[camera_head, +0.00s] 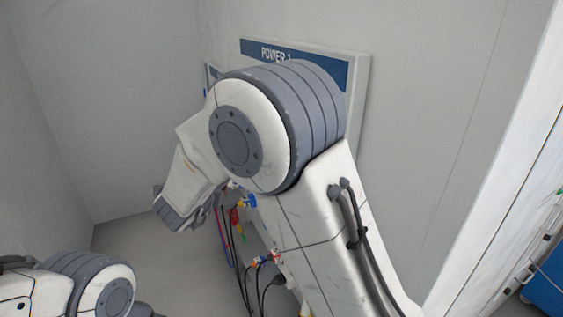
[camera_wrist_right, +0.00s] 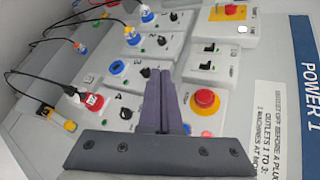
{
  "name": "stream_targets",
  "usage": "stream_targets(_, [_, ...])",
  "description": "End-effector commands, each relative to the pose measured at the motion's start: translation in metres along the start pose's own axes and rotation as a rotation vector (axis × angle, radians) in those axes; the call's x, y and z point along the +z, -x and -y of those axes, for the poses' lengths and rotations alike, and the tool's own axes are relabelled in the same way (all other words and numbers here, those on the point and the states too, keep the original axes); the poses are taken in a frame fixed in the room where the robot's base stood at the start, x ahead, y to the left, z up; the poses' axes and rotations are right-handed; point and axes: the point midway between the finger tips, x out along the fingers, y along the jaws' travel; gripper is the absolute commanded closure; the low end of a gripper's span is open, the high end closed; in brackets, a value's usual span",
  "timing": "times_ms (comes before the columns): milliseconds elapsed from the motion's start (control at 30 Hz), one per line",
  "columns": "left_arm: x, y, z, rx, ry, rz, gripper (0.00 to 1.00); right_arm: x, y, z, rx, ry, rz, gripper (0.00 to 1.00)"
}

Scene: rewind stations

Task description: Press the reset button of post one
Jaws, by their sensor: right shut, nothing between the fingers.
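The POWER 1 panel (camera_head: 357,95) stands on the wall in the head view, mostly hidden behind my right arm. In the right wrist view its blue sign (camera_wrist_right: 309,85) is at the right edge. My right gripper (camera_wrist_right: 158,76) is shut and empty, its fingers over the panel's modules. Just right of the fingers is a round red button (camera_wrist_right: 205,100) on a white module. I cannot read which is marked reset. My left gripper is out of view.
Several cables with coloured plugs, among them a red one (camera_wrist_right: 93,101) and a yellow one (camera_wrist_right: 57,118), hang at the left of the wrist view. A blue round socket (camera_wrist_right: 117,67) and black switches are close to the fingers. Floor (camera_head: 150,250) is clear left of the panel.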

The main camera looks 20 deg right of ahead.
Motion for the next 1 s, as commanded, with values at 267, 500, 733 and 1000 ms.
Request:
stream_targets(267, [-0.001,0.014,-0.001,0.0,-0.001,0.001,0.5,-0.057,-0.011,0.019,-0.136,-0.278,-0.307,1.0])
stream_targets(500, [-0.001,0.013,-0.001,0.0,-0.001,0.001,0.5,-0.06,-0.011,0.018,-0.141,-0.286,-0.318,1.0])
stream_targets(733, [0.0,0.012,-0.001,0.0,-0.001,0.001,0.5,-0.065,-0.014,0.021,-0.141,-0.286,-0.316,1.0])
stream_targets(1000, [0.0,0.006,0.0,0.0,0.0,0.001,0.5,-0.093,-0.028,0.034,-0.142,-0.286,-0.318,1.0])
